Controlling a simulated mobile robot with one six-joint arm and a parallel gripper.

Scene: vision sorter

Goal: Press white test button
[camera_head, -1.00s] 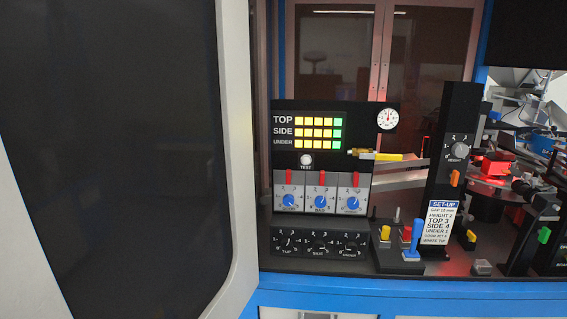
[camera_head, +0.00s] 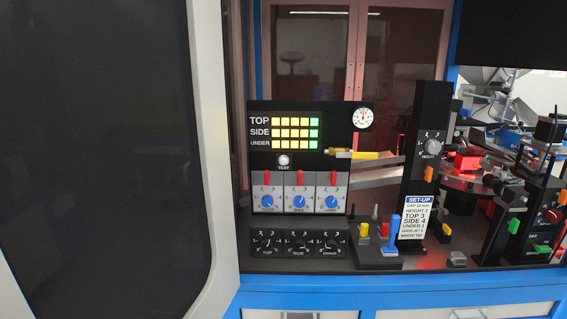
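The white test button (camera_head: 284,160) is a round button on the black control panel (camera_head: 262,178). It sits under the lit TOP, SIDE and UNDER indicator rows (camera_head: 296,133) and above the label TEST. Three grey modules with blue knobs and red levers (camera_head: 300,195) are just below it. Nothing touches the button. My gripper is not in view.
A large dark-windowed panel (camera_head: 100,140) with a pale frame fills the left. A yellow-tipped piece (camera_head: 364,155) sticks out right of the button. A blue lever (camera_head: 393,235) and a SET-UP card (camera_head: 417,212) stand at the lower right. A blue edge (camera_head: 400,282) runs along the front.

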